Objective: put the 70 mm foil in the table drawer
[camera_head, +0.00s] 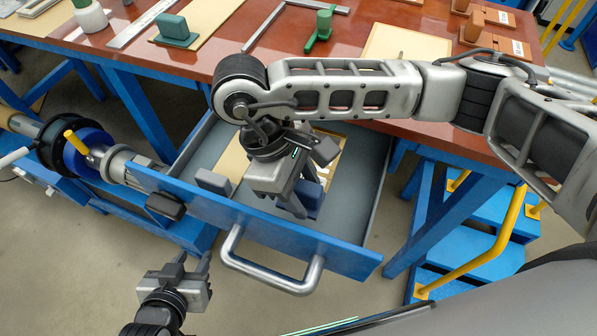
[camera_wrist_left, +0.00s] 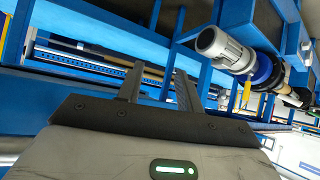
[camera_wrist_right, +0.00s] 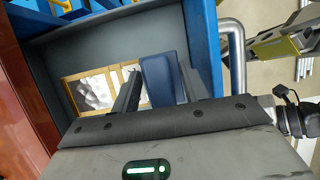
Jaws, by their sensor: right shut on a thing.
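The table drawer (camera_head: 262,222) is pulled open, with its handle (camera_head: 270,272) facing forward. Inside it lies a tan board with shiny silver patches (camera_wrist_right: 95,92) that look like foil. My right gripper (camera_head: 306,200) reaches down into the drawer and is shut on a dark blue block (camera_wrist_right: 160,80) between its fingers. I cannot tell whether the block is joined to the foil board or touches the drawer floor. A grey-blue block (camera_head: 213,182) is at the drawer's left inside. My left gripper (camera_head: 193,262) is empty and open, in front of the drawer and left of the handle.
The red-brown table (camera_head: 345,22) holds boards, a green clamp-like piece (camera_head: 320,28), a teal block (camera_head: 175,30) and a white bottle (camera_head: 90,15). A winder shaft with a blue disc (camera_head: 88,152) stands left of the drawer. Blue steps (camera_head: 470,262) with yellow rails are right.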

